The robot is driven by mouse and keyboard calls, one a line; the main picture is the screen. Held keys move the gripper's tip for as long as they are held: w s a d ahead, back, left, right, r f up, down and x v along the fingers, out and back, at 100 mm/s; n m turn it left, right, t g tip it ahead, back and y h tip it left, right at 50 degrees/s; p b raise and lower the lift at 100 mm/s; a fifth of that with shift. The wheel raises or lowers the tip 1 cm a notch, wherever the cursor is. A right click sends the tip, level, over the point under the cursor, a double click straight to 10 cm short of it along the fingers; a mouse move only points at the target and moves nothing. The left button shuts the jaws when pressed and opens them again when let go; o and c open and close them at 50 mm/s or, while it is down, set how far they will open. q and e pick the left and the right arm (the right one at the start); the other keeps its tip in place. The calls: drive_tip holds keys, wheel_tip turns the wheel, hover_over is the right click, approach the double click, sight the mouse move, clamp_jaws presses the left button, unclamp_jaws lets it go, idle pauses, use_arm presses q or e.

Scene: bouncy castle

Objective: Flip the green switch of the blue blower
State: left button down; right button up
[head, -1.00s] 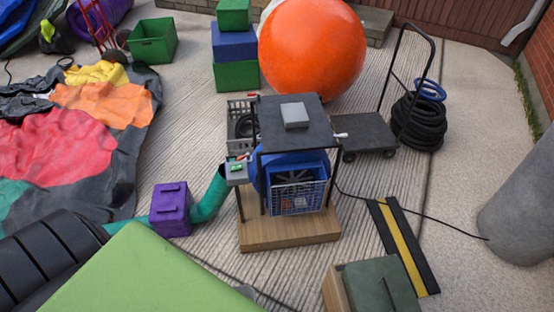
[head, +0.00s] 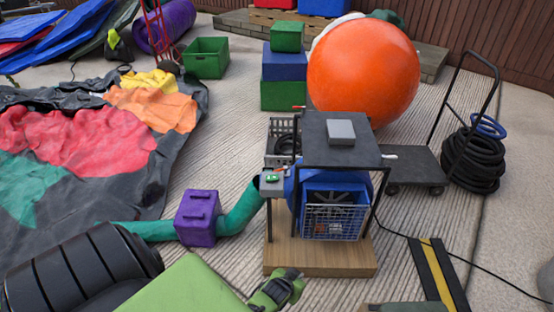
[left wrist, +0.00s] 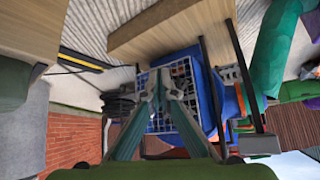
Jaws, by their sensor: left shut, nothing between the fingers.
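The blue blower (head: 335,190) stands on a wooden base (head: 325,258) under a dark frame, with a wire grille on its front. A small grey switch box with the green switch (head: 272,178) is at its left front corner. My left gripper (head: 290,278) is shut and empty, low in front of the base, apart from the switch. In the left wrist view, which looks upside down, the closed fingertips (left wrist: 161,78) overlap the blower's grille (left wrist: 178,72). My right gripper is not in view.
A green tube (head: 240,210) with a purple block (head: 197,218) runs left from the blower. A cart (head: 415,165), a hose coil (head: 475,160) and an orange ball (head: 364,70) stand behind. A cable and a yellow-black ramp (head: 438,272) lie at right.

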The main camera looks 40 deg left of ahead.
sight(272, 178)
use_arm(q)
drive_tip(key=w+a+r+n+t+y+b, duration=0.2)
drive_tip(key=w+a+r+b, duration=0.2)
drive_tip(key=w+a+r, duration=0.3)
drive_tip(key=w+a+r+n+t+y+b, duration=0.1)
drive_tip(key=a+r+n+y+b, duration=0.1)
drive_tip(key=a+r, duration=0.4)
drive_tip(key=w+a+r+n+t+y+b, duration=0.1)
drive_tip(key=a+r+n+y+b, duration=0.2)
drive_tip(key=r, duration=0.9)
drive_tip(key=a+b, duration=0.2)
drive_tip(key=a, duration=0.2)
drive_tip(key=shift+n+y+b, duration=0.3)
drive_tip(key=shift+n, duration=0.1)
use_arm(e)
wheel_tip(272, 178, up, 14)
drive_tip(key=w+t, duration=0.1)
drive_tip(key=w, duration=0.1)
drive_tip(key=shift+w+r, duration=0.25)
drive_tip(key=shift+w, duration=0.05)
